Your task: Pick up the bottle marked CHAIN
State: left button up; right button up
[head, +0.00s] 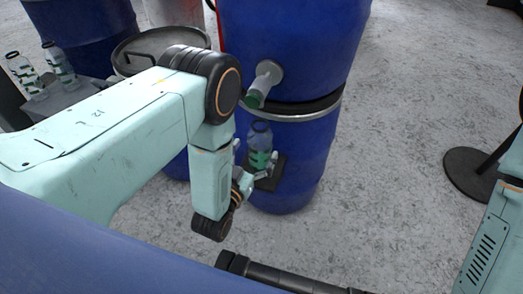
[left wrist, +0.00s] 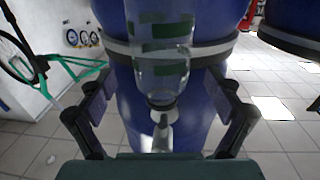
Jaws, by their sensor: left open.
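A clear bottle with green bands and a dark cap (head: 260,137) stands on a small black shelf (head: 277,172) on the front of a blue barrel. Its marking is too small to read. The bottle (left wrist: 160,68) also shows in the left wrist view, upside down, between my fingers. My left gripper (head: 257,172) is open at the bottle's lower part, with gaps on both sides in the left wrist view (left wrist: 160,90). Two more clear bottles with green bands, one on the far left (head: 22,72) and one beside it (head: 56,62), stand on a grey surface. My right gripper is out of view.
The blue barrel (head: 295,50) has a tap (head: 262,84) jutting out just above the bottle; the tap (left wrist: 162,132) also shows in the left wrist view. A round dark-rimmed thing (head: 140,45) stands behind my arm.

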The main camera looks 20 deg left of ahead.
pick_arm(q)
jog(key=w, duration=0.2)
jog(key=w+b, duration=0.1)
jog(key=w, duration=0.1)
jog(key=shift+d+f, duration=0.1)
jog(key=shift+f, duration=0.1)
jog(key=shift+r, duration=0.15)
jog(key=c, duration=1.4)
jog(key=shift+c, duration=0.6)
jog(key=shift+w+r, duration=0.1)
